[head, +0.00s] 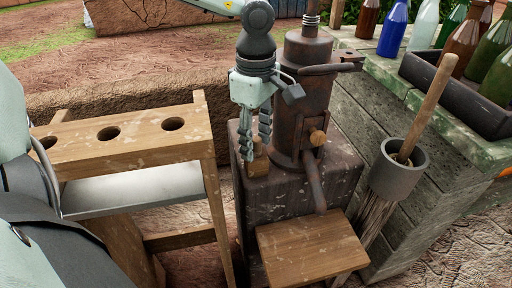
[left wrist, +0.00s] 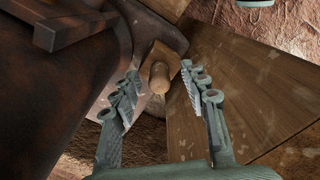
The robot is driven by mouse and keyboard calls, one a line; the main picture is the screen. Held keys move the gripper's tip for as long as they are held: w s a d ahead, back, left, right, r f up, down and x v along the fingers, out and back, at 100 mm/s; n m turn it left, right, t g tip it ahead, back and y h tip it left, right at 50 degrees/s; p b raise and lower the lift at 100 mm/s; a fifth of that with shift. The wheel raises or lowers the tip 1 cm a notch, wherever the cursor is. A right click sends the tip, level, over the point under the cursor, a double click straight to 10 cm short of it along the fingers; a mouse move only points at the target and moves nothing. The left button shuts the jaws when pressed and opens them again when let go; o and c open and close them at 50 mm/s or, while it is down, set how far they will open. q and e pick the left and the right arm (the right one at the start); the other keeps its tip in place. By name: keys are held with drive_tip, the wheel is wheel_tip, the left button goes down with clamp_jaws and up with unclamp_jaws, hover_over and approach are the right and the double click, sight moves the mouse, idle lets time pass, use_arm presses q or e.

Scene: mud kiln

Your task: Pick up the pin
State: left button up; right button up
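My left gripper (head: 255,148) points down just above the pin. In the left wrist view the gripper (left wrist: 158,70) is open, with its fingers apart on either side of the pin, and there is a gap to each finger. My right gripper is in neither view.
A wooden rack with holes (head: 140,142) is left. A wooden stool (head: 310,248) is in front. Bottles (head: 393,30) stand on the stone wall at right.

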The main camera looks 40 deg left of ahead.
use_arm(q)
clamp_jaws()
drive_tip(key=shift+r, duration=0.1)
wheel_tip(320, 180, up, 10)
drive_tip(key=shift+r+p, duration=0.1)
drive_tip(key=shift+p, duration=0.3)
drive_tip(key=shift+r+p, duration=1.65)
drive_tip(key=shift+r, duration=1.2)
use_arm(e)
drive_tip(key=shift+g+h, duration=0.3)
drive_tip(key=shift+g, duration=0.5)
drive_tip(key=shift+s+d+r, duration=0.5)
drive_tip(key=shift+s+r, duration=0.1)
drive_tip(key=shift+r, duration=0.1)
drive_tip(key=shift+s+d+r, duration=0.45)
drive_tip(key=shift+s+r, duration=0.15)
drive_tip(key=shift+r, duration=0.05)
